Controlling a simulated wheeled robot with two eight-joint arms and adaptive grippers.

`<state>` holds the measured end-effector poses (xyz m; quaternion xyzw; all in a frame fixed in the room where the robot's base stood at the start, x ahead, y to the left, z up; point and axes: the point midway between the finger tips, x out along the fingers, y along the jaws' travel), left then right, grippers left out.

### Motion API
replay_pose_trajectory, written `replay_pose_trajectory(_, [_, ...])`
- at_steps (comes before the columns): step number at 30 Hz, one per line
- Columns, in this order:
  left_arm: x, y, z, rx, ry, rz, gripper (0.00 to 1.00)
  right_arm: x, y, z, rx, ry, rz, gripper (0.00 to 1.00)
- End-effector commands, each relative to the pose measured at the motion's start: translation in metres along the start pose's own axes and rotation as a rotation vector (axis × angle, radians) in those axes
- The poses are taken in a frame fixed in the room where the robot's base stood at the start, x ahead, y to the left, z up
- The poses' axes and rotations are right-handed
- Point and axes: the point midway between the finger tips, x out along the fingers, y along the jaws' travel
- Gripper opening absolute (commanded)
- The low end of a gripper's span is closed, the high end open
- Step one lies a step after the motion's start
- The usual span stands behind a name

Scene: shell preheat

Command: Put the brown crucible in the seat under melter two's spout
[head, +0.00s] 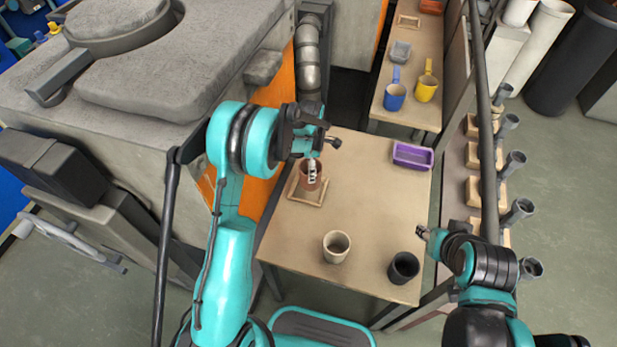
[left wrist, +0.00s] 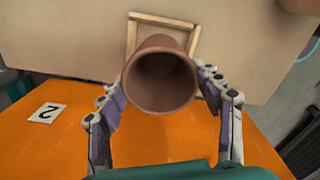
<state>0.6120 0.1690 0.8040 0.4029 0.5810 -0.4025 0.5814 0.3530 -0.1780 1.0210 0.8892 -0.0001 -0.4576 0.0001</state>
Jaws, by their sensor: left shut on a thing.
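The brown crucible (head: 312,184) is between the fingers of my left gripper (head: 311,167) and looks about upright. The left wrist view looks down into its open mouth (left wrist: 160,80), with a finger at each side. The square wooden frame seat (head: 293,194) lies at the table's left edge, beside the orange panel; it also shows behind the crucible in the left wrist view (left wrist: 166,20). The crucible overlaps the seat; I cannot tell whether its base touches. My right gripper (head: 421,231) is empty at the table's right edge; its finger opening is unclear.
A cream crucible (head: 336,246), a dark crucible (head: 403,267) and a purple tray (head: 412,155) stand on the table (head: 365,190). A card marked 2 (left wrist: 47,112) is on the orange panel (left wrist: 60,140). The table's middle is clear.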

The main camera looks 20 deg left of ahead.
Motion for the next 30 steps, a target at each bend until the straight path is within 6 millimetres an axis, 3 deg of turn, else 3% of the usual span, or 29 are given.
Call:
replay_pose_trajectory(5, [0.008, 0.003, -0.007, 0.001, 0.000, 0.000, 0.05, 0.003, 0.000, 0.002, 0.000, 0.000, 0.000, 0.40])
replay_pose_trajectory(12, [0.043, 0.003, -0.006, 0.001, 0.000, 0.000, 0.05, 0.015, 0.000, 0.011, 0.000, 0.000, 0.000, 0.40])
replay_pose_trajectory(24, [0.048, 0.003, -0.006, 0.001, 0.000, 0.000, 0.05, 0.018, 0.000, 0.013, 0.000, 0.000, 0.000, 0.40])
replay_pose_trajectory(25, [0.048, 0.003, -0.006, 0.001, 0.000, 0.000, 0.70, 0.017, 0.000, 0.012, 0.000, 0.000, 0.000, 0.40])
replay_pose_trajectory(27, [0.047, 0.003, -0.006, 0.001, 0.000, 0.000, 0.86, 0.017, 0.000, 0.012, 0.000, 0.000, 0.000, 0.40])
replay_pose_trajectory(30, [0.047, 0.003, -0.006, 0.001, 0.000, 0.000, 0.86, 0.017, 0.000, 0.012, 0.000, 0.000, 0.000, 0.40])
